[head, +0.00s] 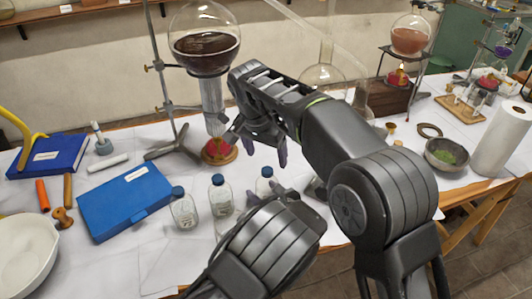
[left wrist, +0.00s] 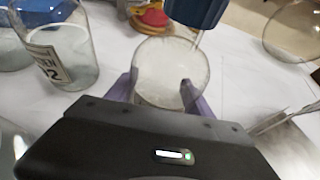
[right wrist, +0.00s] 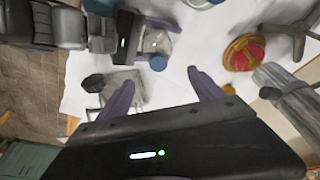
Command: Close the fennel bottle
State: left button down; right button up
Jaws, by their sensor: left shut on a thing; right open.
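Three clear glass bottles with blue caps stand in a row in the head view. I cannot read which label says fennel. My left gripper (head: 266,193) is shut on the right-hand bottle (head: 263,187). In the left wrist view its purple fingers (left wrist: 166,88) clasp this clear bottle (left wrist: 160,70) from both sides. A blue cap (left wrist: 196,12) shows at its top; whether it is seated I cannot tell. In the right wrist view the cap (right wrist: 158,62) shows beside the left fingers. My right gripper (head: 263,147) is open and empty, above and behind the held bottle; its fingers (right wrist: 165,95) are apart.
The other bottles (head: 184,212) (head: 220,195) stand close to the left. A burner (head: 219,151) stands under a stand-held flask (head: 203,45) behind. A grey metal item (right wrist: 125,80) lies near the right gripper. A blue box (head: 125,203) lies at left.

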jog(key=v, duration=0.7)
jog(key=shift+r, duration=0.25)
pick_arm(q)
jog(key=shift+c, duration=1.5)
grip_release()
pick_arm(e)
jog(key=shift+s+f, duration=0.1)
